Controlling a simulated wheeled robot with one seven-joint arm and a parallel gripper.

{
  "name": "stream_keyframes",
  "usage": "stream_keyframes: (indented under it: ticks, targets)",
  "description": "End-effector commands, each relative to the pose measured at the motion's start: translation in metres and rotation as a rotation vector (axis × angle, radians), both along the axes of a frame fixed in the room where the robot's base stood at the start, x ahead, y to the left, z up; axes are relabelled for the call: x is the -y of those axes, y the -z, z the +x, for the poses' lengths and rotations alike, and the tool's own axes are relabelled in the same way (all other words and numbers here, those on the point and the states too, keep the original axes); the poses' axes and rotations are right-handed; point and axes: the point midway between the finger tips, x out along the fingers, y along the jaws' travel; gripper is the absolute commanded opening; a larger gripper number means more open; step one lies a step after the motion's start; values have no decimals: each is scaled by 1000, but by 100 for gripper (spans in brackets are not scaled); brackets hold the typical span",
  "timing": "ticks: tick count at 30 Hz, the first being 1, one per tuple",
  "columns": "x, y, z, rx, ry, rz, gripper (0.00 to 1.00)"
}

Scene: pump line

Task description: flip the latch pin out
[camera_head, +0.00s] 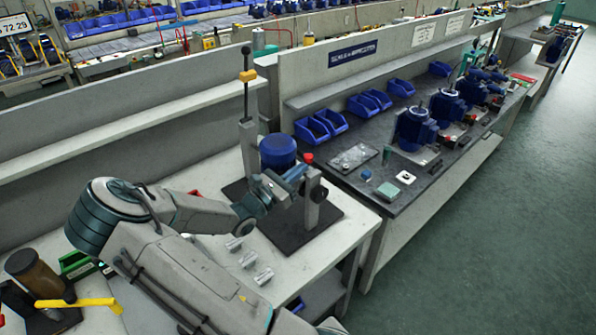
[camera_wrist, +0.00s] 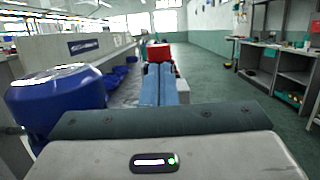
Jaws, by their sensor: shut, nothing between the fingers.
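A red knob (camera_head: 308,158), which I take to be the latch pin's head, shows on the near right side of a fixture. In the wrist view the red knob (camera_wrist: 160,52) is straight ahead, just beyond my fingertips; I cannot tell whether they touch it. My gripper (camera_head: 296,171) is shut and empty, its fingers (camera_wrist: 160,84) pressed together. A blue pump body (camera_head: 278,150) sits in the fixture behind my gripper; it also fills the left of the wrist view (camera_wrist: 55,92). The pin's shaft is hidden.
The fixture's dark base plate (camera_head: 300,236) lies on the white bench (camera_head: 335,262). A tall lever with an orange collar (camera_head: 247,77) rises at the back left. Several metal cylinders (camera_head: 249,259) lie near my forearm. Blue bins (camera_head: 312,130) and pumps stand on the neighbouring bench.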

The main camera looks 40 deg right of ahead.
Motion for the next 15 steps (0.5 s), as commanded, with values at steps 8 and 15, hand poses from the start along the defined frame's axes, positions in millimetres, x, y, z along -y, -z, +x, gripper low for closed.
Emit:
stream_keyframes:
  ticks: [8, 15]
  targets:
    - [1, 33, 0, 1, 1, -4, 0]
    - [-44, 54, -2, 2, -6, 2, 0]
